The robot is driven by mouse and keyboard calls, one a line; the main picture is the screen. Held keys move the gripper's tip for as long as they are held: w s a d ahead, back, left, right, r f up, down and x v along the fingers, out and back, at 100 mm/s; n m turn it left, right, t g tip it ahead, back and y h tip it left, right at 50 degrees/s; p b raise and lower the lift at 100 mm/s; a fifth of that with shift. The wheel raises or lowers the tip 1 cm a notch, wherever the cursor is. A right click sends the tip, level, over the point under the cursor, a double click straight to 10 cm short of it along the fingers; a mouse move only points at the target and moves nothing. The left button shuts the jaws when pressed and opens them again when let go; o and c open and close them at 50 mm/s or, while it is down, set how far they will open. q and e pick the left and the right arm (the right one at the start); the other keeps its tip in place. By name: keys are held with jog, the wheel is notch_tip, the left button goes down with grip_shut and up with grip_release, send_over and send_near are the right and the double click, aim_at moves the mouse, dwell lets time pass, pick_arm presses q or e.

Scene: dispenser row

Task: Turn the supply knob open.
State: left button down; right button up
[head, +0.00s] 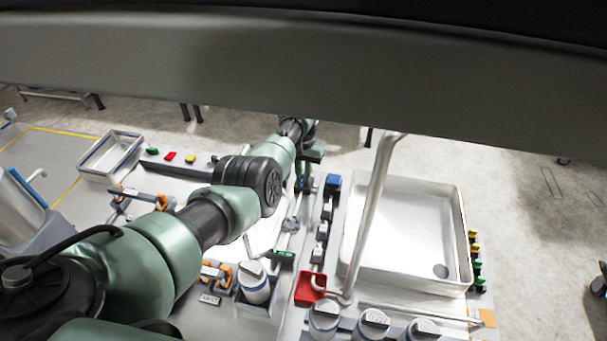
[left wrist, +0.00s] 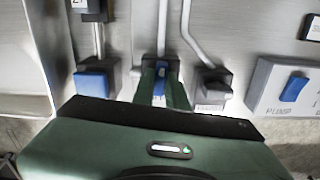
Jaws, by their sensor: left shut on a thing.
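A small blue knob (left wrist: 160,70) on a dark fitting at the end of a thin pipe appears to be the supply knob; no label naming it is readable. My left gripper (left wrist: 163,94) is shut on it, with a green finger on each side. In the head view my left gripper (head: 305,172) is at the far end of the panel, and the arm and gripper mostly hide the knob. The knob's exact turn angle is hard to tell. My right gripper is not in view.
A blue block (left wrist: 95,84) sits left of the gripper in the wrist view. A grey valve fitting (left wrist: 212,86) and a switch box labelled PUMP (left wrist: 278,88) are to its right. In the head view a white sink (head: 405,225) and a tall pipe (head: 368,210) stand right of the arm.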

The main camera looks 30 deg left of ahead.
aim_at(303, 178)
pick_arm(q)
jog(key=shift+s+f+n, duration=0.1)
jog(key=shift+f+n, duration=0.05)
jog(key=shift+n, duration=0.45)
jog(key=c, duration=1.4)
grip_release()
jog(key=shift+c, duration=0.2)
jog(key=shift+r, duration=3.95)
